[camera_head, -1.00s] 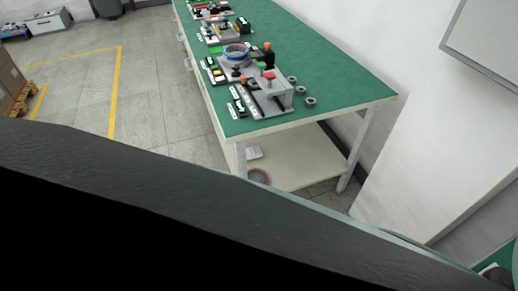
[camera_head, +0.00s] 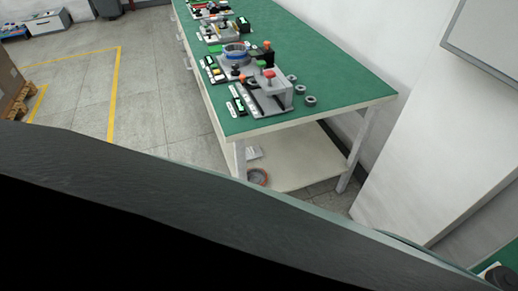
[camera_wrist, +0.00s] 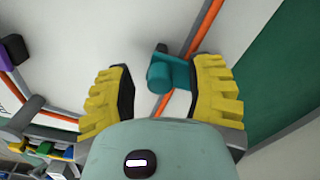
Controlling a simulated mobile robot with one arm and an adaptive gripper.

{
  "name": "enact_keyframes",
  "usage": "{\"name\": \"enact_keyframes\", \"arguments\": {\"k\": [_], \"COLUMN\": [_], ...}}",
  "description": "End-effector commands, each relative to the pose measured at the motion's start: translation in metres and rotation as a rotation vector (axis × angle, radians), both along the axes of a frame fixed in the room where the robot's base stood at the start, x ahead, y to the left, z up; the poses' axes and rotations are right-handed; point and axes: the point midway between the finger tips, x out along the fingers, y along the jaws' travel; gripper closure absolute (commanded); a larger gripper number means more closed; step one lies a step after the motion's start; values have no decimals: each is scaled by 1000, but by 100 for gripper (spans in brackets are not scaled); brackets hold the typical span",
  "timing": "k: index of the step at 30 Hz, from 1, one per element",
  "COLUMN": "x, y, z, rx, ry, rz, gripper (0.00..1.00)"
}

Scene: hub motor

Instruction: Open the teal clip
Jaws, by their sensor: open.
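In the wrist view the teal clip (camera_wrist: 168,75) shows between the two yellow fingers of my gripper (camera_wrist: 160,88). It is a rounded teal piece with an arm reaching up and to the right, by an orange strip. It lies nearer the right finger; I cannot tell whether it touches that finger. A clear gap shows between the clip and the left finger. My gripper is open. The teal clip and my gripper do not show in the head view.
In the wrist view an orange strip (camera_wrist: 204,27) runs along a grey edge, with a green surface (camera_wrist: 292,75) at right. A purple and black part (camera_wrist: 13,52) is at left. In the head view a green-topped bench (camera_head: 335,85) holds several fixtures, with grey rings (camera_head: 310,101) near its end.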

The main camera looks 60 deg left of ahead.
Motion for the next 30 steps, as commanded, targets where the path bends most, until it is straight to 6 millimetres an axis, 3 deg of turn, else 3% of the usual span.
{"name": "enact_keyframes", "arguments": {"k": [2,18,30], "x": [0,0,-1], "y": [0,0,0], "z": [0,0,0], "rx": [0,1,2], "ry": [0,1,5], "rz": [0,1,1], "gripper": [44,99,100]}}
